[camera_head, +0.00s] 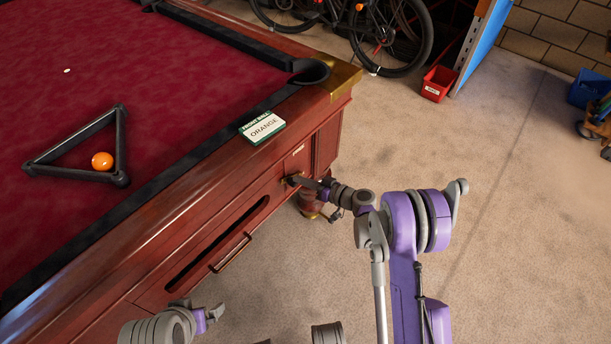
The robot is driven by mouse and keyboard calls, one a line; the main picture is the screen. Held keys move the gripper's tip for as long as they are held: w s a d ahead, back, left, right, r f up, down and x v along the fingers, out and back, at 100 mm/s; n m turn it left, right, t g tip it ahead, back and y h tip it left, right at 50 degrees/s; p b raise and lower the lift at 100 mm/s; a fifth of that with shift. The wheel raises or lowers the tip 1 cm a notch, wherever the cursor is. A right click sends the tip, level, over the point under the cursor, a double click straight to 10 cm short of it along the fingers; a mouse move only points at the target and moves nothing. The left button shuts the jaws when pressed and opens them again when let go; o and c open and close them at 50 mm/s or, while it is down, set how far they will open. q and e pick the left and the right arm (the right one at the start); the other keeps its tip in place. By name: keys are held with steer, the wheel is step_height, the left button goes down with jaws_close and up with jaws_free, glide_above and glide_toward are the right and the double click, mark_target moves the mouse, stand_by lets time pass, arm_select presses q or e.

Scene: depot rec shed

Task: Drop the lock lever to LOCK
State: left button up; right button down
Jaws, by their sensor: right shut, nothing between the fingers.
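The lock lever appears to be the small brass fitting (290,181) on the front of the pool table, near its right corner. A small pale label (298,150) sits just above it; its text is too small to read. My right gripper (298,181) is shut with nothing between its fingers. Its tips are at the brass fitting and hide part of it. I cannot tell which way the lever points or whether the tips touch it. My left gripper (213,313) is low in the view, in front of the table, and its fingers are not clear.
The pool table (200,60) fills the left. Bicycles (385,35) and a red bin (437,84) stand behind.

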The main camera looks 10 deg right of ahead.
mark_target(295, 187)
steer(key=f+n, duration=0.1)
steer(key=s+a+n+h, duration=0.1)
steer(key=n, duration=0.1)
steer(key=shift+a+f+t+b, duration=0.15)
steer(key=shift+f+t+b, duration=0.25)
steer(key=shift+s+a+f, duration=0.1)
steer(key=shift+a+f, duration=0.05)
steer(key=shift+f, duration=0.2)
step_height(295, 187, up, 5)
steer(key=p, duration=0.3)
steer(key=f+v, duration=0.1)
steer(key=v, duration=0.8)
steer(key=shift+s, duration=0.5)
steer(key=shift+r, duration=0.15)
